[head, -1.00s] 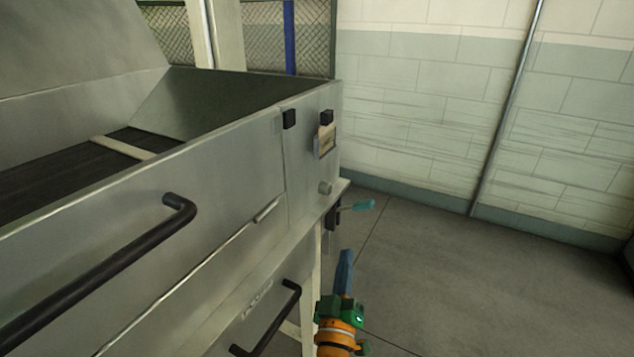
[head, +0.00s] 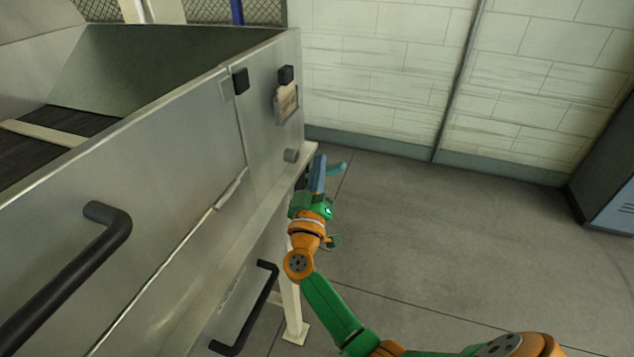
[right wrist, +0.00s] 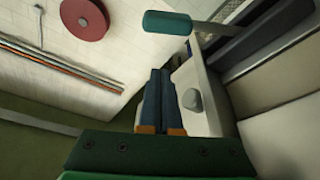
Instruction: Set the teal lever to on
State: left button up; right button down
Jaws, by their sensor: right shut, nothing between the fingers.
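The teal lever (head: 338,168) sticks out at the right end of the metal machine, below its grey knob (head: 291,155). In the head view its base is partly hidden behind my right gripper (head: 319,160). In the right wrist view the teal lever (right wrist: 167,22) has a rounded grip on a thin metal shaft, across the top of the picture. My right gripper (right wrist: 162,75) is shut and empty, its blue fingers together, pointing towards the lever from just below it. I cannot tell whether they touch. My left gripper is not in view.
The metal machine (head: 190,150) fills the left, with black handles (head: 75,270) jutting from its front. A red disc (right wrist: 84,19) shows in the right wrist view. The floor (head: 450,240) to the right is clear, up to a dark locker (head: 612,170).

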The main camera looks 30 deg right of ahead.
aim_at(330, 169)
jog(key=d+f, duration=0.1)
jog(key=w+d+f+b, duration=0.1)
jog(key=d, duration=0.1)
jog(key=shift+w, duration=0.2)
jog(key=shift+s+d+f, duration=0.2)
jog(key=shift+s+f, duration=0.1)
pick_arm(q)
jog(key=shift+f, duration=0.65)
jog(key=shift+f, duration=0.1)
